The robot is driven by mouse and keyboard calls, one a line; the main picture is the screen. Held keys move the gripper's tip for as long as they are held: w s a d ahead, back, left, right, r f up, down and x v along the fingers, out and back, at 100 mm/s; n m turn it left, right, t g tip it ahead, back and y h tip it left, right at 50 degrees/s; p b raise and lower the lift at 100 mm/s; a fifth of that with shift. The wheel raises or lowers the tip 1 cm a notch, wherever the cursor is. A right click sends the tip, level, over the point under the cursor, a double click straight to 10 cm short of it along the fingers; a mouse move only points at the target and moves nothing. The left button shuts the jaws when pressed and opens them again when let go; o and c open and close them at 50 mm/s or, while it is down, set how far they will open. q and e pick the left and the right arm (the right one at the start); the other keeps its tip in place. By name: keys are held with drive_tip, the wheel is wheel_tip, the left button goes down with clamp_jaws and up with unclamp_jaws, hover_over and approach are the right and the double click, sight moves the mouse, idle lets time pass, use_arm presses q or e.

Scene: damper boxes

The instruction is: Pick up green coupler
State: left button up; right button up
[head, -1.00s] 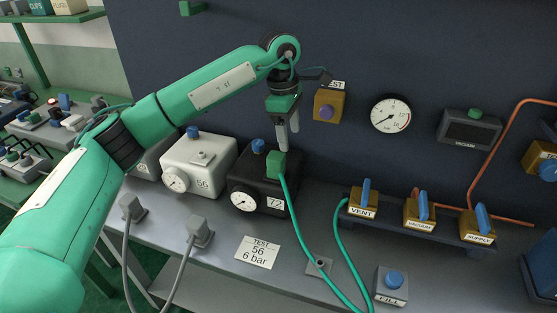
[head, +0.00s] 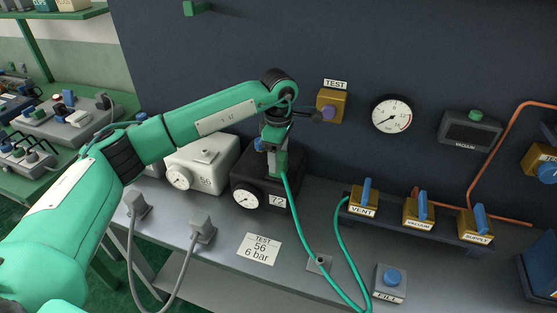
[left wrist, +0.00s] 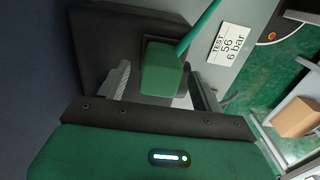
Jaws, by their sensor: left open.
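The green coupler (left wrist: 162,70) sits on top of the black box labelled 72 (head: 262,192), with a green hose (head: 297,215) running from it down to the bench. In the head view the coupler (head: 281,163) is partly covered by my left gripper (head: 273,158), which points down over it. In the left wrist view my left gripper (left wrist: 160,90) is open, with one grey finger on each side of the coupler. I cannot tell whether either finger touches it. My right gripper is not in view.
A white box labelled 56 (head: 205,166) stands left of the black box. A card (head: 259,249) reads TEST 56 6 bar. Grey plugs (head: 202,230) with cables lie in front. Valves (head: 363,198) and a FILL button (head: 391,281) are to the right; a gauge (head: 392,115) is on the wall.

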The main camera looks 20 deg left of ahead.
sight(279, 154)
use_arm(q)
wheel_tip(279, 154, down, 2)
drive_tip(key=shift+f, duration=0.55)
drive_tip(key=c, duration=1.2)
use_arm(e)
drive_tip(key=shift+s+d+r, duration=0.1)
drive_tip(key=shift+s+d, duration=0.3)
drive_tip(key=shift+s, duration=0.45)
use_arm(q)
drive_tip(key=shift+r, duration=0.1)
